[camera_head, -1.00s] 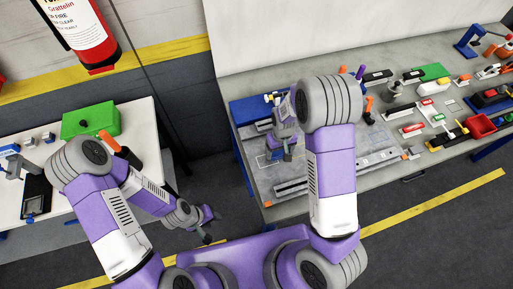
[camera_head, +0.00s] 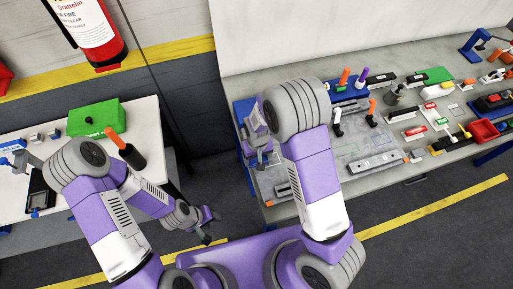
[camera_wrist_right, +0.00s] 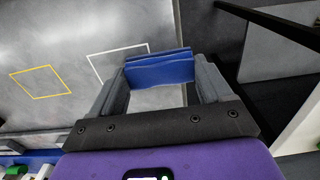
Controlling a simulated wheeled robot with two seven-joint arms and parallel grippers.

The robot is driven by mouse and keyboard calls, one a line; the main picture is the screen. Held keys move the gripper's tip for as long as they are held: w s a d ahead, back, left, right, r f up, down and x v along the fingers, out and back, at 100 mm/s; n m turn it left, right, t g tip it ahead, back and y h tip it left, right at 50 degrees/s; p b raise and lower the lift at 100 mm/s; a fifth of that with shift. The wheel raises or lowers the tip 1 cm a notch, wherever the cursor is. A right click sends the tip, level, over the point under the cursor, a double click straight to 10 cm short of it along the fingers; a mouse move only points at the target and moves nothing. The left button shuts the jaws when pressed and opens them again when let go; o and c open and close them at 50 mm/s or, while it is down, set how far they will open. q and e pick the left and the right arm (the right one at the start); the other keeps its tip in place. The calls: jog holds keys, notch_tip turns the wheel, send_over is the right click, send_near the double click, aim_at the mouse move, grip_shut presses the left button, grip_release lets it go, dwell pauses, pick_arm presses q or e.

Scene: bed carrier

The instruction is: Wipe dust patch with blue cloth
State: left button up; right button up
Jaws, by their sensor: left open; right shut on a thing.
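The blue cloth (camera_wrist_right: 158,68) is a folded blue slab between the fingers of my right gripper (camera_wrist_right: 158,82) in the right wrist view. My right gripper (camera_head: 259,158) is shut on it over the left part of the grey metal plate (camera_head: 300,180) in the head view. The wrist view shows a white square outline (camera_wrist_right: 118,64) partly behind the cloth and a yellow outline (camera_wrist_right: 40,82) to its left on the plate. I cannot make out the dust patch clearly. My left gripper (camera_head: 207,228) is open and empty, low over the floor between the tables.
A grey slotted bar (camera_head: 375,163) lies along the plate's front. Upright orange- and purple-handled tools (camera_head: 362,76) stand behind. Parts and a red bin (camera_head: 484,130) crowd the right. The left table holds a green box (camera_head: 95,117). The plate's middle is fairly clear.

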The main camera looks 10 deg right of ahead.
jog(key=r, duration=0.1)
jog(key=r+p, duration=0.1)
jog(key=shift+a+r, duration=0.2)
jog(key=shift+r, duration=0.15)
jog(key=shift+d+r+p, duration=0.1)
jog(key=shift+r+p, duration=0.6)
jog(key=shift+p, duration=0.1)
jog(key=shift+r+p, duration=1.6)
jog(key=shift+r, duration=0.45)
